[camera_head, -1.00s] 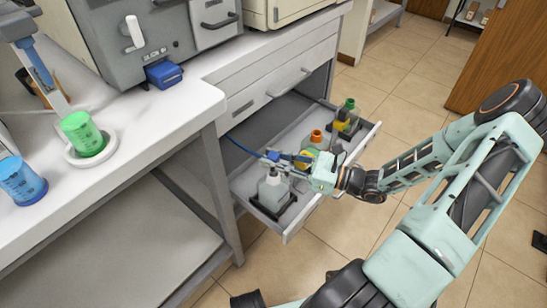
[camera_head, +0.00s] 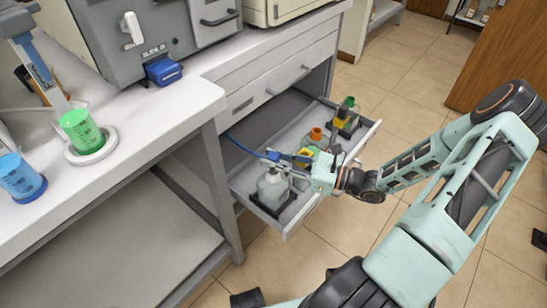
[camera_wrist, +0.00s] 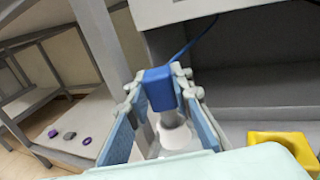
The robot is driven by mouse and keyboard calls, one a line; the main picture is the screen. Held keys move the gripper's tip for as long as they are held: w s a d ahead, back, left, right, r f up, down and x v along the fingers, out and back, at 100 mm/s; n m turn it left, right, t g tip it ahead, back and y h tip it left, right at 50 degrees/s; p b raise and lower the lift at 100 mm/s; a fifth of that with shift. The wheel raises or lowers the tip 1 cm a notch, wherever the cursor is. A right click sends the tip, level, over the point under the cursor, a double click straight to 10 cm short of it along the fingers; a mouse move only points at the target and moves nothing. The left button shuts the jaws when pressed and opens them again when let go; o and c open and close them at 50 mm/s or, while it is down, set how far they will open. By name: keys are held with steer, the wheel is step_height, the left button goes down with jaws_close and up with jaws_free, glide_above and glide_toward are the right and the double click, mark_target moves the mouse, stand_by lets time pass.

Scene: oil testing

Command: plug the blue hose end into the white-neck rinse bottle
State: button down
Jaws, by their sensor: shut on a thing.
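My gripper (camera_head: 278,158) is over the open drawer, its fingers shut on the blue hose end (camera_wrist: 158,88). The blue hose (camera_head: 240,145) trails from it to the left, toward the cabinet. The white-neck rinse bottle (camera_head: 270,187) stands upright in a dark holder at the front of the drawer, below the hose end. In the wrist view the white neck (camera_wrist: 174,136) shows just beneath the blue end, partly hidden by it. I cannot tell whether the two touch.
In the drawer (camera_head: 240,182), an orange-capped bottle (camera_head: 316,136) and a green-capped bottle (camera_head: 348,104) stand farther back, past my gripper. A yellow part (camera_wrist: 285,148) shows at the lower right in the wrist view. The counter (camera_head: 150,120) is to the left.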

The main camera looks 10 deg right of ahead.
steer(key=shift+f+b, duration=0.5)
steer(key=shift+f, duration=0.55)
stand_by(0.4)
steer(key=c, duration=1.6)
jaws_free()
steer(key=v, duration=1.2)
steer(key=shift+s, duration=0.1)
